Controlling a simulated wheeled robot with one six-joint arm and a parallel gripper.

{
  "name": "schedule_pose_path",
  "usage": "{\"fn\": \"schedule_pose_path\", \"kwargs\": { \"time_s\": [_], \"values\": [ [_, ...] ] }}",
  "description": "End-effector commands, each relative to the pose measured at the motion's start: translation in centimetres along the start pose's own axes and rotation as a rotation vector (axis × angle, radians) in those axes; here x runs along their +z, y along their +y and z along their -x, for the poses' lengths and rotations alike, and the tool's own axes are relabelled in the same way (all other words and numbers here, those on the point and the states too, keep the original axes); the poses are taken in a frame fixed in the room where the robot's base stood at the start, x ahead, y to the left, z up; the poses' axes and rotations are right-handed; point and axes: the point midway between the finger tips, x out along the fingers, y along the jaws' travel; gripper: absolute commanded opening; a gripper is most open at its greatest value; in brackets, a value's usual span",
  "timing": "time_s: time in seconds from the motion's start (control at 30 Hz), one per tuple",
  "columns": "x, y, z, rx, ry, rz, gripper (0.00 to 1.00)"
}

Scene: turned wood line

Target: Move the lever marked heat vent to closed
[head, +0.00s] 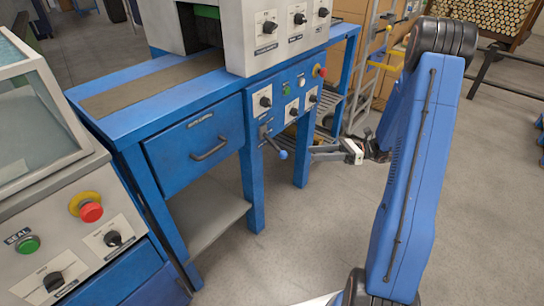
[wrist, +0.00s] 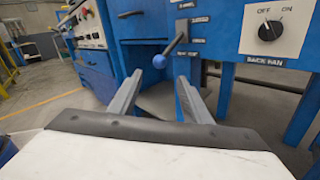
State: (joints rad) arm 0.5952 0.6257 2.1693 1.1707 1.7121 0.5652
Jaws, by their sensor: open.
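The lever (wrist: 173,43) is on the blue front panel of the machine bench, with a dark arm ending in a blue ball knob (wrist: 160,61). It slants down and to the left from its pivot in the wrist view. In the head view the knob (head: 283,154) hangs below the panel's dials. Small dark labels stand beside the lever, too blurred to read. My gripper (wrist: 160,80) is open and empty, its fingers pointing at the knob, which shows between and beyond the tips. In the head view my gripper (head: 316,153) is just right of the knob.
A white OFF/ON dial plate (wrist: 270,28), labelled back fan, is right of the lever. In the head view, dials and a red button (head: 319,71) sit above it. A blue drawer (head: 198,143) is to the left. The floor in front is clear.

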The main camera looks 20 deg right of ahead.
Motion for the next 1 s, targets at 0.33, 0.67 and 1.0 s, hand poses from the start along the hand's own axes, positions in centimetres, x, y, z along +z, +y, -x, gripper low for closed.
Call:
{"fn": "schedule_pose_path", "kwargs": {
  "time_s": [0.33, 0.67, 1.0],
  "values": [
    [0.0, 0.1, -4.8, 0.005, 0.002, 0.001, 0.44],
    [0.0, 0.1, -10.6, 0.005, 0.002, 0.0, 0.44],
    [0.0, 0.1, -15.6, 0.004, 0.002, 0.002, 0.44]
  ]
}}
